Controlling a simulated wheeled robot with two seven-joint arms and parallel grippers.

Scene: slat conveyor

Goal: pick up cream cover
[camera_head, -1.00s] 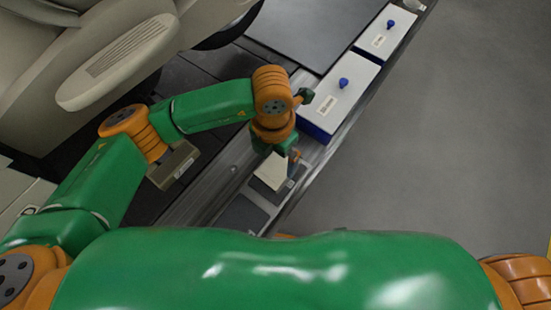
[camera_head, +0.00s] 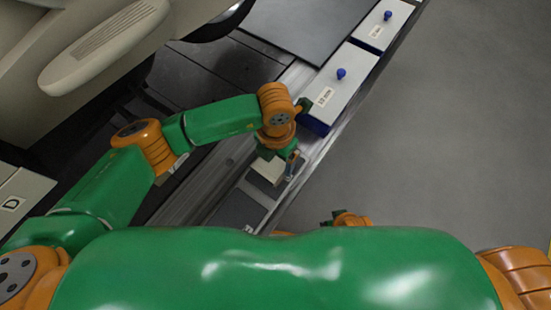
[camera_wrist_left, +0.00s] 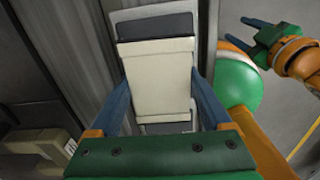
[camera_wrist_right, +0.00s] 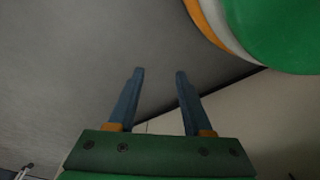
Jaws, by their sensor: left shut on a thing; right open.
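The cream cover (camera_wrist_left: 160,85) is a pale, roughly rectangular piece between the two blue fingers of my left gripper (camera_wrist_left: 160,78), which is shut on its sides. In the head view the cover (camera_head: 268,169) shows below my left gripper (camera_head: 282,158), over the slat conveyor. I cannot tell whether it touches the slat under it. Dark pads show beyond and below the cover in the left wrist view. My right gripper (camera_wrist_right: 160,73) is open and empty, pointing at grey floor; it also shows at the right of the left wrist view (camera_wrist_left: 262,36).
Two white boxes with blue knobs, a near one (camera_head: 333,92) and a far one (camera_head: 385,24), stand further along the conveyor (camera_head: 293,193). A tan carton (camera_wrist_left: 45,142) lies left of the conveyor. A beige seat-like part (camera_head: 100,45) is at upper left. The right floor is clear.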

